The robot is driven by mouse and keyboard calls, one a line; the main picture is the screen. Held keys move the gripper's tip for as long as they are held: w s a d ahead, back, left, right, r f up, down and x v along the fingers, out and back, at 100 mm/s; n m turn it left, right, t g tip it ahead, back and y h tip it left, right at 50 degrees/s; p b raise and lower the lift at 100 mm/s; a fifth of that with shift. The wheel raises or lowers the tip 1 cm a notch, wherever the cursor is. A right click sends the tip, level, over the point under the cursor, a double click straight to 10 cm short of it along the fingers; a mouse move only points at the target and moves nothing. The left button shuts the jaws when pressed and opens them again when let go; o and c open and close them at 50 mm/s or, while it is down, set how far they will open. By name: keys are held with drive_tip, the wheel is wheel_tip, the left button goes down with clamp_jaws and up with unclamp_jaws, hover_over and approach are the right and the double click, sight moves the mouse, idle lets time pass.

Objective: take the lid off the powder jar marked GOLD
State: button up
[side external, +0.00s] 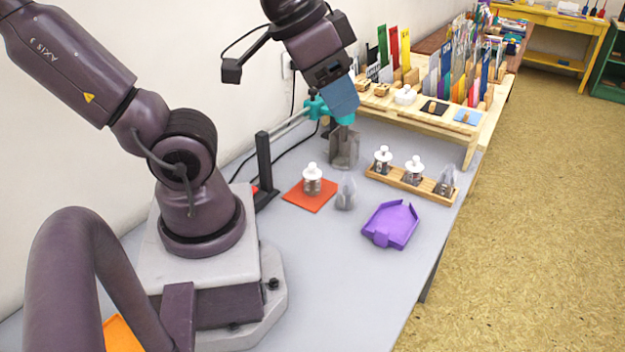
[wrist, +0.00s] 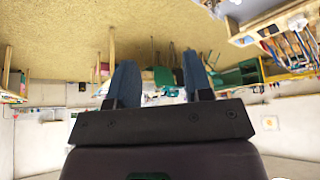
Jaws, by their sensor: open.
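One clear jar with a white knobbed lid (side external: 312,174) stands on a red-orange square mat (side external: 322,203). Two more jars with white knobbed lids, a left one (side external: 382,155) and a right one (side external: 414,165), stand in a wooden rack (side external: 402,183). All three lids sit on their jars. The lettering is too small to tell which jar is marked GOLD. My gripper (side external: 344,108) is raised behind and above the jars, apart from them. In the wrist view my gripper (wrist: 161,78) is open, with nothing between its blue fingers; no jar shows there.
A purple tray (side external: 390,225) lies at the front right. A small grey translucent piece (side external: 346,193) stands beside the mat, a larger one (side external: 344,148) behind it. A crowded wooden shelf (side external: 440,118) stands behind.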

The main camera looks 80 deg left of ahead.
drive_tip(key=o, duration=0.4)
drive_tip(key=n+g+y, duration=0.4)
drive_tip(key=n+g, duration=0.2)
drive_tip(key=n, duration=1.2)
approach(312, 164)
drive_tip(key=shift+x, duration=5.1)
